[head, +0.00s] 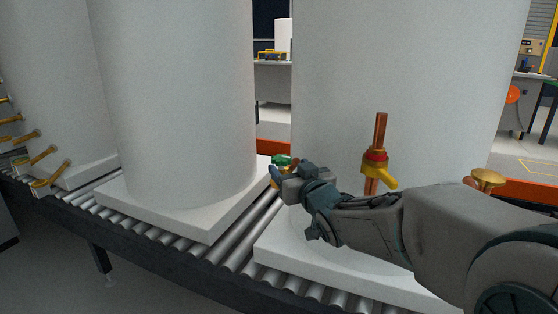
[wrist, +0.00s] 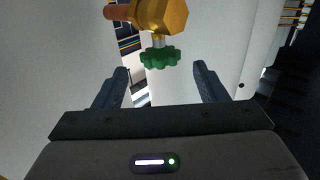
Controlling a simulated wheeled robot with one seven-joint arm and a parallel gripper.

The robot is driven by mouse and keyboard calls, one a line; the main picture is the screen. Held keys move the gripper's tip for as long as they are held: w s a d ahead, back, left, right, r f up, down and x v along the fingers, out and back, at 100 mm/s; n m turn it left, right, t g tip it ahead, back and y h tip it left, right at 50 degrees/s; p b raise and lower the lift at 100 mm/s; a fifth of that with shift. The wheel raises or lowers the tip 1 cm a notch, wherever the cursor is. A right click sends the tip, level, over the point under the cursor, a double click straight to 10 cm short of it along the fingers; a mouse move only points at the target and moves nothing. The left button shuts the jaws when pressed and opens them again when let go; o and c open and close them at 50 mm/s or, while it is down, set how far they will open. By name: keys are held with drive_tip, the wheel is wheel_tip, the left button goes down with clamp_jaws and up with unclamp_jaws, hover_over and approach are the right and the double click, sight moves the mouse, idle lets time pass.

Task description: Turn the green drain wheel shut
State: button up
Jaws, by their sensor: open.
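The green drain wheel (wrist: 160,58) sits on a short stem under a brass valve body (wrist: 162,16) in the wrist view. In the head view the wheel (head: 281,160) shows small, just past my gripper, beside the right-hand white tank (head: 400,80). My gripper (wrist: 160,80) is open, with one dark finger on each side of the picture and the wheel between and beyond the fingertips. The fingers do not appear to touch the wheel. In the head view my gripper (head: 277,176) is partly hidden by my wrist.
White tanks stand on square bases on a roller conveyor (head: 225,262). A copper pipe with a yellow-handled valve (head: 376,165) rises near my forearm. A brass knob (head: 487,179) is at the right. Several brass fittings (head: 45,155) stick out at the far left.

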sight(279, 156)
drive_tip(key=b+x, duration=0.1)
drive_tip(key=x, duration=0.7)
drive_tip(key=c, duration=1)
